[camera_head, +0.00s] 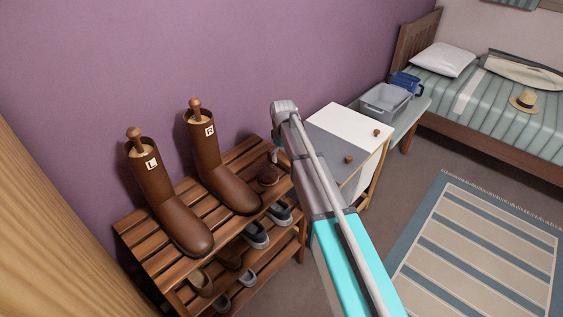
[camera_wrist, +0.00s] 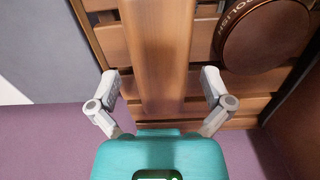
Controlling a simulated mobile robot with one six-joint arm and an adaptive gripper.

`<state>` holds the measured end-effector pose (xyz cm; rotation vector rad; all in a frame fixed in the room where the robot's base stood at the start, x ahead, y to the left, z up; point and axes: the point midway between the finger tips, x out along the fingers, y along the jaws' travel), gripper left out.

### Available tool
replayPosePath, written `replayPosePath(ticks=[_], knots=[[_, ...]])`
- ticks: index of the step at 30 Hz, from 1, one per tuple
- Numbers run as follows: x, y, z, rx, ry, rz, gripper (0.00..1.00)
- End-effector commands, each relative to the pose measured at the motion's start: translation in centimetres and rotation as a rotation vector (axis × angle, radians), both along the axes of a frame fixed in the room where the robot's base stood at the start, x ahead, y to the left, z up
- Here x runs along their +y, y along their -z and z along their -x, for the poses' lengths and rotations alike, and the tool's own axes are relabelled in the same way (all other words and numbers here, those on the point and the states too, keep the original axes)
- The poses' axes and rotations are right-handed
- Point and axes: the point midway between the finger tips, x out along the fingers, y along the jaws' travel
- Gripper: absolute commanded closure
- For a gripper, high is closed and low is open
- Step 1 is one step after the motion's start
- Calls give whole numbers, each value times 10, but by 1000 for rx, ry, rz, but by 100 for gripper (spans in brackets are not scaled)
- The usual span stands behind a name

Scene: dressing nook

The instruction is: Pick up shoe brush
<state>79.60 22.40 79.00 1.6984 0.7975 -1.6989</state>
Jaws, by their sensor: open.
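The shoe brush (camera_wrist: 158,50), seen as a long smooth brown wooden piece, runs from the top edge to the middle of the wrist view, over the slats of the shoe rack (camera_wrist: 100,40). My gripper (camera_wrist: 161,88) is open, with one finger on each side of the brush's near end. Gaps show between the fingers and the wood. In the head view my gripper (camera_head: 277,154) is over the right end of the rack's top (camera_head: 185,188), mostly hidden by my arm. I cannot make out the brush there.
A round dark tin with "POLISH" lettering (camera_wrist: 265,35) lies close right of the brush. Two tall brown boots, L (camera_head: 165,205) and R (camera_head: 215,165), stand on the rack, with shoes (camera_head: 256,236) below. A white-topped cabinet (camera_head: 350,130) is beside the rack.

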Motion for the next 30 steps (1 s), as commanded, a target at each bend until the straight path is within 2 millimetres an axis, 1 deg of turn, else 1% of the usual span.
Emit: replayPosePath(ticks=[1,5,23,24,29,30], knots=[[0,5,0,0,0,0,0],[0,8,0,0,0,0,0],[0,8,0,0,0,0,0],[0,8,0,0,0,0,2],[0,8,0,0,0,0,32],[0,8,0,0,0,0,39]])
